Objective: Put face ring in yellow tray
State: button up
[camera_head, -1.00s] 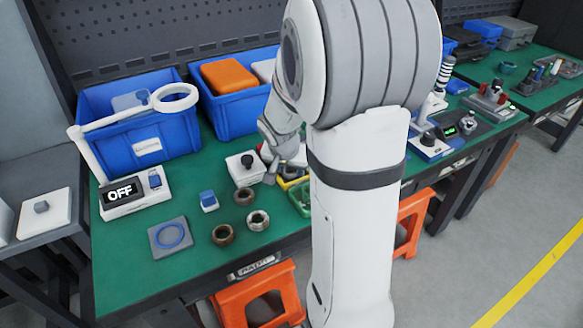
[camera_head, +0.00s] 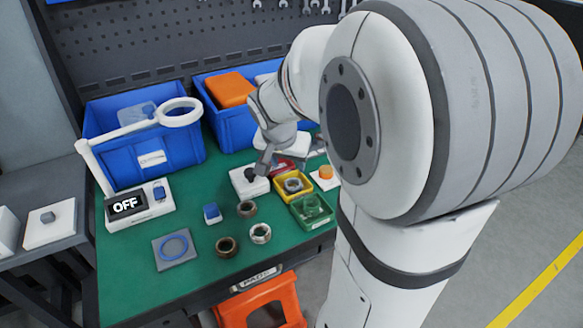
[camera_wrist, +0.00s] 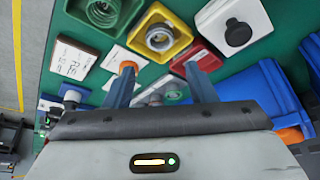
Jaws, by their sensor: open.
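The yellow tray (camera_head: 291,200) stands on the green bench and holds a grey metal ring (camera_head: 294,184), which looks like a face ring. In the wrist view the yellow tray (camera_wrist: 184,27) and the ring in it (camera_wrist: 159,38) lie beyond my fingertips. Two brown rings (camera_head: 247,209) (camera_head: 227,246) and a silver ring (camera_head: 260,233) lie loose on the bench. I cannot tell for certain which ring the task names. My gripper (camera_wrist: 162,72) is open with nothing between its fingers. In the head view it hangs above the bench, left of the yellow tray.
A green tray (camera_head: 320,222) adjoins the yellow one, and a red tray (camera_wrist: 208,60) is close to my right finger. A white block with a black knob (camera_head: 250,182) stands left. Blue bins (camera_head: 177,150) line the back. A magnifier lamp (camera_head: 181,111) overhangs the left.

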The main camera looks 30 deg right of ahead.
jog(key=s+a+n+y, duration=0.1)
jog(key=s+a+n, duration=0.3)
jog(key=s, duration=0.3)
jog(key=s+a+n+g+y, duration=0.1)
jog(key=s+a+n+y, duration=0.1)
jog(key=s+a+n, duration=0.2)
jog(key=s+a, duration=0.2)
jog(key=s, duration=0.2)
jog(key=shift+s+a+n, duration=0.15)
jog(key=shift+a+n, duration=0.1)
jog(key=shift+n, duration=0.05)
jog(key=shift+r, duration=0.15)
jog(key=w+p+v, duration=0.1)
jog(key=p+v, duration=0.6)
jog(key=v, duration=0.1)
jog(key=shift+r+p, duration=0.25)
jog(key=shift+p, duration=0.15)
jog(key=shift+w+d, duration=0.1)
jog(key=shift+w, duration=0.05)
